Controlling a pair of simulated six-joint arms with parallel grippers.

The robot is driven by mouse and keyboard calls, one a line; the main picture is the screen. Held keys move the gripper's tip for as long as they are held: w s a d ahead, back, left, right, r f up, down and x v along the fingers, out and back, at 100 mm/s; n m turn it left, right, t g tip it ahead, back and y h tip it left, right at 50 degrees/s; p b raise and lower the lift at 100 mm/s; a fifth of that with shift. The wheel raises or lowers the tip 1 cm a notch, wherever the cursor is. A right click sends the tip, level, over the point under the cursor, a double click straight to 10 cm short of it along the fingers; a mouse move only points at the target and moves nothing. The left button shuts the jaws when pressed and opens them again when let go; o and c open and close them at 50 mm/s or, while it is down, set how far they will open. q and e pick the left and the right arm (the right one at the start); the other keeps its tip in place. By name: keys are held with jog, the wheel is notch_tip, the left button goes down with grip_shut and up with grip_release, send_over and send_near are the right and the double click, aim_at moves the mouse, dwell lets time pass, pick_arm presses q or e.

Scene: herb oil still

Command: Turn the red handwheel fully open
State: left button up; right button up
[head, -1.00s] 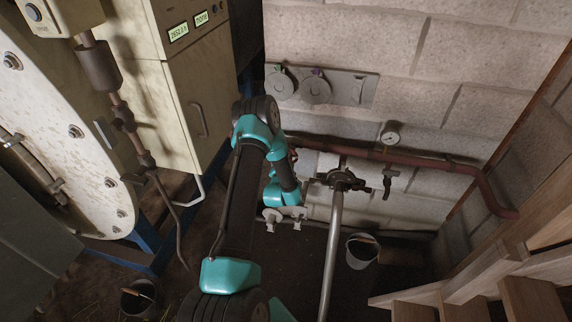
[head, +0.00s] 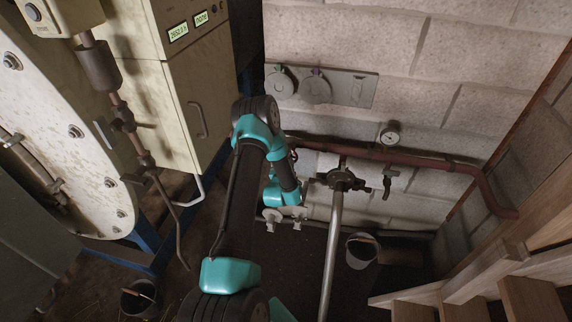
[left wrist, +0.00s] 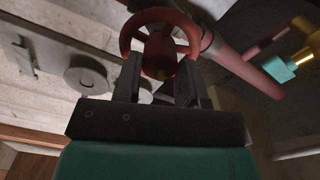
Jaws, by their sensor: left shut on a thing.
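The red handwheel (left wrist: 160,48) is at the top middle of the left wrist view, with its round rim and hub facing me. My left gripper (left wrist: 158,68) has one dark finger on each side of the wheel's lower part and is shut on it. The exact contact of the fingertips is hard to make out. In the head view my left arm reaches down the middle toward the wall pipe, and it hides the gripper and most of the wheel. My right gripper is in neither view.
A rusty red pipe (head: 440,161) runs along the block wall with a gauge (head: 390,136). A dark valve (head: 342,179) sits on a steel pipe (head: 331,255) right of my arm. A bucket (head: 361,252) stands on the floor by wooden steps (head: 470,285). A cream cabinet (head: 190,110) stands left.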

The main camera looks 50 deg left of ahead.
pick_arm(q)
jog(key=shift+n, duration=11.6)
jog(key=o, duration=0.9)
jog(key=shift+o, duration=0.2)
